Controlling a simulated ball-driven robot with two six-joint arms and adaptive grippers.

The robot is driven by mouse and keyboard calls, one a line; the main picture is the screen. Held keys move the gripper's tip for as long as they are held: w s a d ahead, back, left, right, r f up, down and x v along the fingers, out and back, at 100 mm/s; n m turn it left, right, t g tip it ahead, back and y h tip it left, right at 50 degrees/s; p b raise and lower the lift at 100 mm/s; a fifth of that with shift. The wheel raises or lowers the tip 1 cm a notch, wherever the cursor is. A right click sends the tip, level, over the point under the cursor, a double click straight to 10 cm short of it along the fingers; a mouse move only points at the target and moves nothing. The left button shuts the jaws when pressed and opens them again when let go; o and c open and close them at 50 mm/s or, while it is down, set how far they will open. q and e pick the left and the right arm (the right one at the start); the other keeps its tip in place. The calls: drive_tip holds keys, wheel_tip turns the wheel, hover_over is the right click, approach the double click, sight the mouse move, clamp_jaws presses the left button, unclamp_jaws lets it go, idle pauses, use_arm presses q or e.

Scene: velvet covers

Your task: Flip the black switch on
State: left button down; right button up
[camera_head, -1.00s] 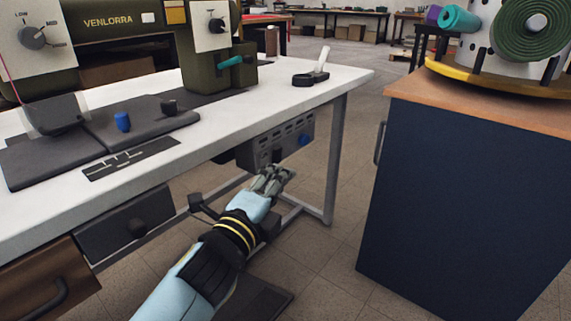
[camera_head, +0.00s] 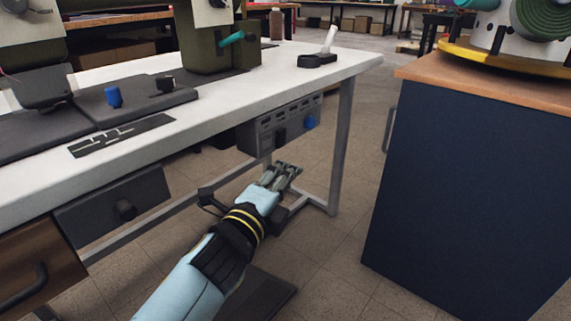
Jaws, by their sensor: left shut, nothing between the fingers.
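A grey control box (camera_head: 258,139) hangs under the front edge of the white table. A black switch (camera_head: 280,137) sits on its face, with a blue switch (camera_head: 311,122) to its right. Whether the black switch is on or off cannot be told at this size. My left gripper (camera_head: 287,172) is shut and empty. It shows below the box in the picture, with a gap between its fingertips and the black switch. My right gripper is not in view.
The white table (camera_head: 215,119) carries an olive sewing machine (camera_head: 205,50). A dark blue cabinet (camera_head: 460,190) stands at right, with open floor between.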

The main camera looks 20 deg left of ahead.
sight(281, 138)
use_arm(q)
drive_tip(key=w+a, duration=0.3)
drive_tip(key=w, duration=0.6)
drive_tip(key=shift+w+r+b, duration=0.35)
drive_tip(key=shift+w, duration=0.05)
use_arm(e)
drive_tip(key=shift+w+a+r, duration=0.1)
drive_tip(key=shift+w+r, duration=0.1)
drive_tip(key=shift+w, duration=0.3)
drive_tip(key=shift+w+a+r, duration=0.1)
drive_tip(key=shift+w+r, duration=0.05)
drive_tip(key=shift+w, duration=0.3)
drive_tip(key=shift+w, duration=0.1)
